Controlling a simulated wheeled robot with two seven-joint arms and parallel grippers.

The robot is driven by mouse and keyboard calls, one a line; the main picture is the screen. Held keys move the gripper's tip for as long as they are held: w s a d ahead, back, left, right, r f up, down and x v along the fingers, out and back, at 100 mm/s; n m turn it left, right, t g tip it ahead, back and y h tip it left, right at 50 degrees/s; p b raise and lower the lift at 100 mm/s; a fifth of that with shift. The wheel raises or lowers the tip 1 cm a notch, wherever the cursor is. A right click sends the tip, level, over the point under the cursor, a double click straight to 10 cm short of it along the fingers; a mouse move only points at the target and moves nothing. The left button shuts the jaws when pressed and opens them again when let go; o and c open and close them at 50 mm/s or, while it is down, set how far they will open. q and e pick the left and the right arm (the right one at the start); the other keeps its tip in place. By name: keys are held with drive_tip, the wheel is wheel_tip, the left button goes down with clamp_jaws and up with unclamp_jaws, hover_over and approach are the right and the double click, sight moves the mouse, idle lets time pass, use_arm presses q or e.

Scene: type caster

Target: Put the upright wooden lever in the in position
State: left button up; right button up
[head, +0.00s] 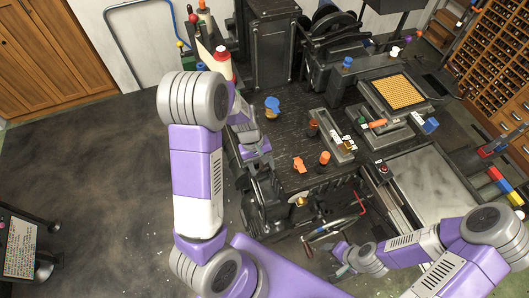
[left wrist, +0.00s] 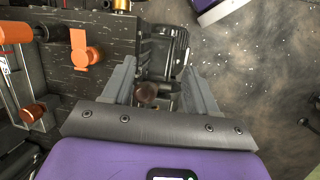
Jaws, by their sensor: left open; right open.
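My left gripper (head: 256,153) is open at the left edge of the black machine. In the left wrist view its fingers (left wrist: 160,78) stand apart on either side of a round brown knob (left wrist: 147,92), which looks like the top of the upright wooden lever seen end-on. I cannot tell whether a finger touches it. The lever's shaft is hidden below the knob, and in the head view I cannot make the lever out near the gripper. My right gripper (head: 343,262) is open and low, in front of the machine, away from the knob.
A dark ribbed motor (left wrist: 163,50) lies just beyond the fingers. Orange knobs (head: 299,164) and (head: 324,157) stand on the black machine top (head: 285,145), with a blue-capped item (head: 272,106) further back. Open floor (head: 90,160) lies left.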

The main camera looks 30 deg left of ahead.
sight(262, 167)
use_arm(q)
drive_tip(key=w+n+y, duration=0.1)
drive_tip(key=w+a+n+y, duration=0.1)
drive_tip(key=w, duration=0.1)
drive_tip(key=w+a+n+t+y, duration=0.1)
drive_tip(key=shift+w, duration=0.15)
drive_tip(key=f, duration=0.7)
drive_tip(key=shift+w, duration=0.2)
clamp_jaws()
